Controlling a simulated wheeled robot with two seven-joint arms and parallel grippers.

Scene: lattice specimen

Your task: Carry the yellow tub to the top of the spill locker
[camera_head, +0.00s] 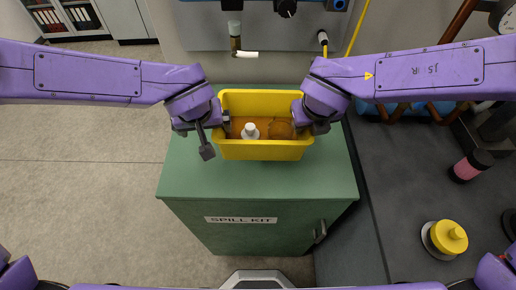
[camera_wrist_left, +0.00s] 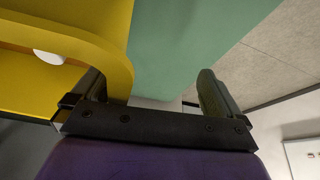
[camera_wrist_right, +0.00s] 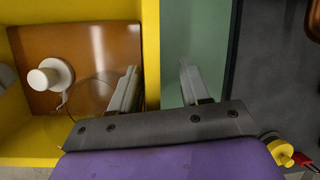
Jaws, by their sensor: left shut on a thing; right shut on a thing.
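The yellow tub (camera_head: 262,150) is over the rear part of the green spill locker's top (camera_head: 250,180), which has a SPILL KIT label on its front. I cannot tell whether the tub touches the top. It looks level and holds a white-capped item (camera_head: 250,131) and a brown thing (camera_head: 280,130). My left gripper (camera_head: 216,136) is shut on the tub's left wall, one finger inside and one outside. My right gripper (camera_head: 311,122) is shut on its right wall, also with a finger on each side. The tub's wall shows between the fingers in the right wrist view (camera_wrist_right: 151,60).
The locker top is clear in front of the tub. A dark counter (camera_head: 400,210) to the right carries a yellow knobbed object (camera_head: 449,237) and a pink-and-black jar (camera_head: 470,166). A wall panel with fittings (camera_head: 270,30) stands behind. Open floor (camera_head: 90,190) lies left.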

